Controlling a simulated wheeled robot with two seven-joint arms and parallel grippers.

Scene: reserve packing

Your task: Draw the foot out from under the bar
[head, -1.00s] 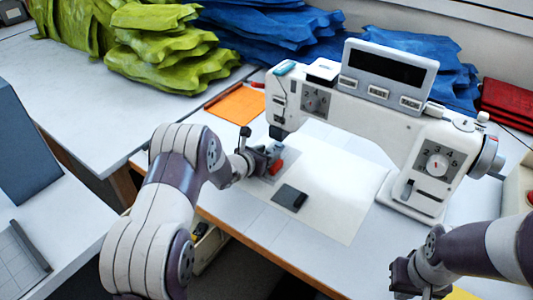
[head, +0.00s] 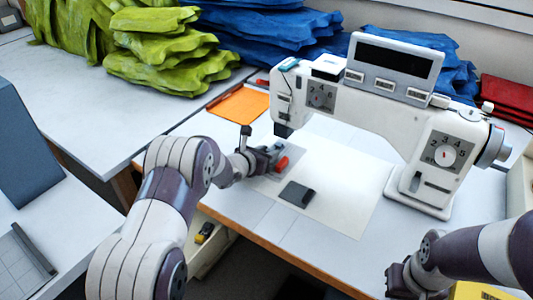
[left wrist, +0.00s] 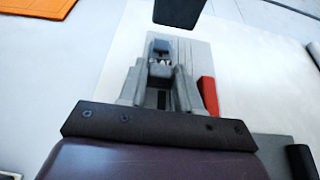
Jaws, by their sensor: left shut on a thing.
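A white sewing machine (head: 370,105) stands on the table. The dark lower end of its head, where the bar is, shows in the head view (head: 283,131) and at the top of the left wrist view (left wrist: 180,10). My left gripper (head: 268,158) is low beside and below that end. In the left wrist view its fingers (left wrist: 159,85) are shut on a small grey foot (left wrist: 161,50), just below the dark end in the picture. The fingers hide part of the foot. My right gripper (head: 402,280) is low at the right; its jaws are unclear.
A red piece (head: 281,163) is close beside the left fingers. A dark block (head: 297,193) lies on the pale sheet (head: 345,195). An orange sheet (head: 240,103) lies behind. Green and blue fabric stacks fill the back. The table's front edge is close.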

